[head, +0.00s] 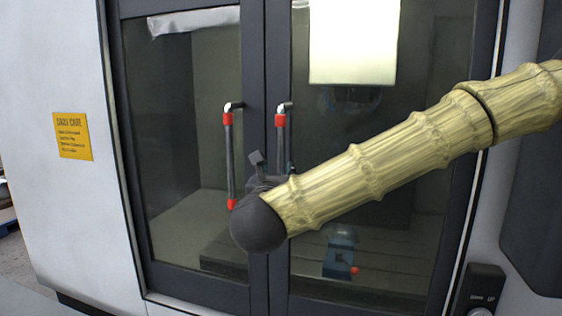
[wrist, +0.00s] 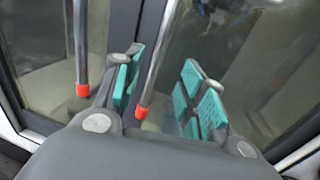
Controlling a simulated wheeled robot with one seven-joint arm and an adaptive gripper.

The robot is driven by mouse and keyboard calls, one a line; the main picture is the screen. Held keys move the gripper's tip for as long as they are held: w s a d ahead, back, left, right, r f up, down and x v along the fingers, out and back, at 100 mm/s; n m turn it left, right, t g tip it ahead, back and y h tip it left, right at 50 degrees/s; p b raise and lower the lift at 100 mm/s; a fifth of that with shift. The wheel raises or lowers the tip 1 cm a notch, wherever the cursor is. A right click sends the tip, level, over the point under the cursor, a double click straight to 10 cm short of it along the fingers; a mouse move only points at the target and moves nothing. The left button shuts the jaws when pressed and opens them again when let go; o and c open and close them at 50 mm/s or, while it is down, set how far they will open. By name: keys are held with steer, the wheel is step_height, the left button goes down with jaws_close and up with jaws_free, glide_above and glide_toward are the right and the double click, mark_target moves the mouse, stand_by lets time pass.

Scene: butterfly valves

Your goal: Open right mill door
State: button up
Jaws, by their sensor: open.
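The right mill door (head: 420,160) is a dark-framed glass panel, and it looks shut against the left door (head: 170,130). Its handle (head: 281,140) is an upright grey bar with red ends; the lower part is hidden behind my arm. In the wrist view the right handle bar (wrist: 158,52) appears between my open gripper's (wrist: 163,75) teal finger pads, nearer the left pad. I cannot tell whether it touches. In the head view my gripper (head: 258,165) is mostly hidden behind my wrist, beside the lower right handle.
The left door's handle (head: 230,150) stands close to the left, and it also shows outside my left finger in the wrist view (wrist: 81,45). A yellow sign (head: 72,136) is on the white panel. A control box (head: 483,290) sits at lower right. A blue vise (head: 339,255) is behind the glass.

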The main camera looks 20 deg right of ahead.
mark_target(280, 163)
steer(key=p+x, duration=0.4)
steer(key=x, duration=0.4)
steer(key=shift+w+d, duration=0.1)
steer(key=shift+w, duration=0.25)
steer(key=shift+w+d+f+p, duration=0.1)
steer(key=shift+w+d+p, duration=0.2)
steer(key=shift+w, duration=0.25)
jaws_close()
